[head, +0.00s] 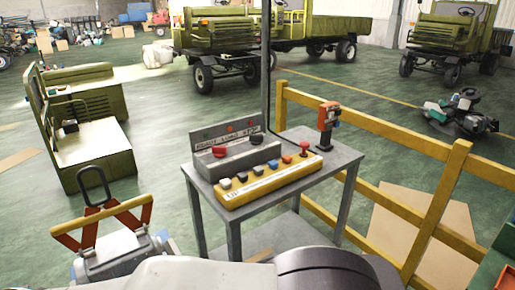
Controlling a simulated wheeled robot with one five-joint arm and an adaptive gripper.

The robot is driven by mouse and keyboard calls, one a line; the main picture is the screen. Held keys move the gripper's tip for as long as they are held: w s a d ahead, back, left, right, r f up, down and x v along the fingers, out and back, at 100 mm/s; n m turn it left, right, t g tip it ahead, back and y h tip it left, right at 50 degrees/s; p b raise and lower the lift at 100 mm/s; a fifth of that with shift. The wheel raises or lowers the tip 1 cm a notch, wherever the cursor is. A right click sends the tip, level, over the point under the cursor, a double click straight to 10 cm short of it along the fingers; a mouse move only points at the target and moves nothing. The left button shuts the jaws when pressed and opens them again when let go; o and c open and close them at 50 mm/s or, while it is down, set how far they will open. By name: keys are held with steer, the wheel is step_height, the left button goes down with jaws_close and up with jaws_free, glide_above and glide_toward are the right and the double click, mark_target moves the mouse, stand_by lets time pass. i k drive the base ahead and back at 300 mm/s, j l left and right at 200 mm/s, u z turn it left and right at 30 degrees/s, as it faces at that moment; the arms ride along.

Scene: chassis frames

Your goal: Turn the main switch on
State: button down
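A grey control box (236,160) stands on a grey metal table (335,160). Its upright back plate (197,135) carries small coloured lamps and a label strip. A red knob (219,152) sits on the box's left, and a dark knob (256,140) on its right. In front lies a yellow control panel (235,199) with several buttons and a red knob on a stem (304,148) at its right end. Which control is the main switch, and its position, I cannot tell.
An orange and black device (327,122) stands at the table's back right. A yellow railing (400,140) runs behind and right. A thin dark pole rises behind the table. Green trucks (222,40) stand behind; floor between is open.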

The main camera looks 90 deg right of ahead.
mark_target(219, 151)
steer(key=z, duration=2.8)
